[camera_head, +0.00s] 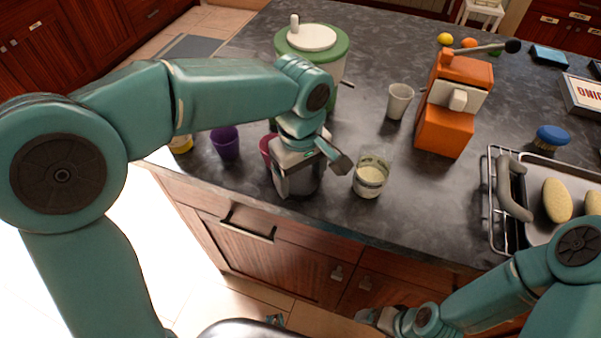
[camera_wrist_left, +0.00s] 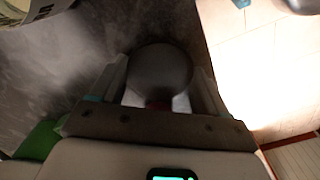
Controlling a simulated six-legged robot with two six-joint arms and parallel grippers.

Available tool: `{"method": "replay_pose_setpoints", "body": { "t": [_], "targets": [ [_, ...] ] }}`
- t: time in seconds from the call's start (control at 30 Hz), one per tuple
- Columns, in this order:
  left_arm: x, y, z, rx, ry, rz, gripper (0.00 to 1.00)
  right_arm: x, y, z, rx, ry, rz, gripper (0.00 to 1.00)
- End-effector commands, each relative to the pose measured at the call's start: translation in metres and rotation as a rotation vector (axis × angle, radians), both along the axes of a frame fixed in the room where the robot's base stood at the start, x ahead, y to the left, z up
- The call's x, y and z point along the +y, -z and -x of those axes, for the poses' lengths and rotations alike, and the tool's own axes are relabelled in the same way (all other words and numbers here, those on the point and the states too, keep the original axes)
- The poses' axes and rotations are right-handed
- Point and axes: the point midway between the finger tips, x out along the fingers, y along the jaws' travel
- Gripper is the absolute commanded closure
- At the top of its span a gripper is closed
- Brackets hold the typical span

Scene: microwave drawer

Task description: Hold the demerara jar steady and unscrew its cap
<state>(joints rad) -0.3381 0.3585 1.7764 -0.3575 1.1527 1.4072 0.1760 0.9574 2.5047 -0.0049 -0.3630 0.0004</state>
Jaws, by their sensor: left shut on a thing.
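My left gripper (camera_head: 297,172) reaches down at the front edge of the counter. It is shut on a dark grey jar (camera_head: 307,184), which is mostly hidden by the fingers. In the left wrist view the jar's dark round top (camera_wrist_left: 160,68) sits between the two fingers of the left gripper (camera_wrist_left: 158,92), with a bit of red showing below it. I cannot read a label on it or tell its cap from its body. My right gripper (camera_head: 375,316) is low in front of the cabinets, away from the jar; its fingers are too small to judge.
A glass with pale contents (camera_head: 370,178) stands just right of the held jar. A purple cup (camera_head: 225,142), a green-and-white canister (camera_head: 318,50), a grey cup (camera_head: 399,100) and an orange machine (camera_head: 450,115) stand around. A wire rack (camera_head: 492,200) is at the right.

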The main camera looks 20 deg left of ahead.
Motion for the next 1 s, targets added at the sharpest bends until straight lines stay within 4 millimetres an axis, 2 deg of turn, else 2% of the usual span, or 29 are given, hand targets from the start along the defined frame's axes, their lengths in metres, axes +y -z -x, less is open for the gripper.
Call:
{"method": "replay_pose_setpoints", "body": {
  "t": [0.03,0.07,0.1,0.27,0.4,0.47,0.8,1.0],
  "targets": [
    [0.0,0.001,0.0,0.0,0.0,0.0,0.15,0.0,0.001,0.0,0.0,0.0,0.0,0.1],
    [0.0,0.001,0.0,0.001,0.0,-0.001,0.05,0.0,0.0,0.0,0.0,0.0,0.0,0.1],
    [0.0,0.001,0.0,0.001,0.0,-0.001,0.0,0.0,0.0,0.0,0.0,0.0,0.0,0.1],
    [0.0,0.0,0.0,0.001,0.0,-0.001,0.0,0.0,0.0,0.0,0.0,0.0,0.0,0.1],
    [0.0,-0.008,-0.001,-0.002,0.0,0.0,0.0,0.0,-0.004,0.0,0.0,0.0,0.0,0.1],
    [0.0,-0.018,-0.001,-0.003,0.0,0.0,0.0,0.0,-0.005,0.0,0.0,0.0,0.0,0.1],
    [0.0,-0.095,-0.001,-0.003,0.0,0.001,0.0,0.0,-0.017,0.0,0.0,0.0,0.0,0.1],
    [0.0,-0.119,-0.001,-0.001,0.0,0.0,0.0,0.0,-0.021,0.0,0.0,0.0,0.0,0.1]
  ]
}}
